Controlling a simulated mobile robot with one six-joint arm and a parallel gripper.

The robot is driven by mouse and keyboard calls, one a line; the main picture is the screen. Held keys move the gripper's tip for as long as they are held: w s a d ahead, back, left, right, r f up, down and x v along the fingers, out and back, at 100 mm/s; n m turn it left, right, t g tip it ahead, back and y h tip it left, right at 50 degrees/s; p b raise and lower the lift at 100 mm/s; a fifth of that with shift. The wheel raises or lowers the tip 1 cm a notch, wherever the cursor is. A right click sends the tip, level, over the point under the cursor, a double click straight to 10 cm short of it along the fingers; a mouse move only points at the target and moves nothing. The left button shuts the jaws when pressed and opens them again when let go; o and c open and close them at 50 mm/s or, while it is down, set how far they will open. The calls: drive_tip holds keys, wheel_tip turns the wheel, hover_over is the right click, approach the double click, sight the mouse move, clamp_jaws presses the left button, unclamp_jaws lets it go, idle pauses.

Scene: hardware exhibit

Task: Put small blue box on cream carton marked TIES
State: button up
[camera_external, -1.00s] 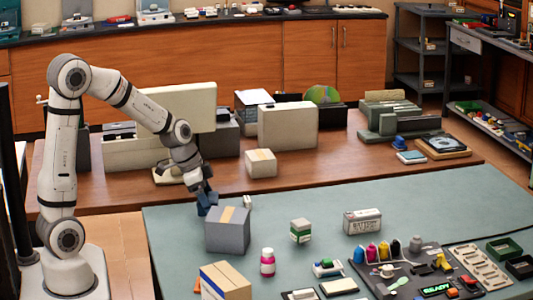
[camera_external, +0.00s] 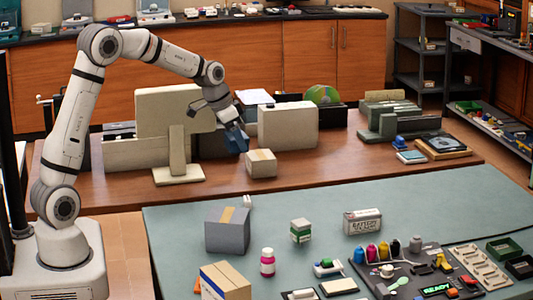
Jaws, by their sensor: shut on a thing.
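The small blue box (camera_external: 235,142) hangs below my gripper (camera_external: 229,121), which is shut on it. The box is tilted, in the air above the brown table. A small cream carton (camera_external: 261,164) with a tan tape strip stands on that table, just right of and below the blue box in the picture. The two look apart. No TIES mark can be read on the carton at this size. The fingertips are small and partly merge with the dark box.
A cream monitor (camera_external: 176,122) stands left of my gripper, and a large cream case (camera_external: 288,127) stands behind the carton. A grey box with tape (camera_external: 227,232) sits on the green mat (camera_external: 300,195) in front. Dark bins stand behind the blue box.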

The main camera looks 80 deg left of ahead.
drive_tip(key=w+a+r+n+y+p, duration=0.1)
drive_tip(key=w+a+n+p, duration=0.2)
drive_tip(key=w+a+p, duration=0.7)
drive_tip(key=b, duration=0.2)
approach(258, 158)
drive_tip(key=shift+n+y, duration=0.3)
drive_tip(key=shift+x, duration=2.95)
drive_tip(key=o, duration=1)
drive_tip(key=shift+d, duration=0.2)
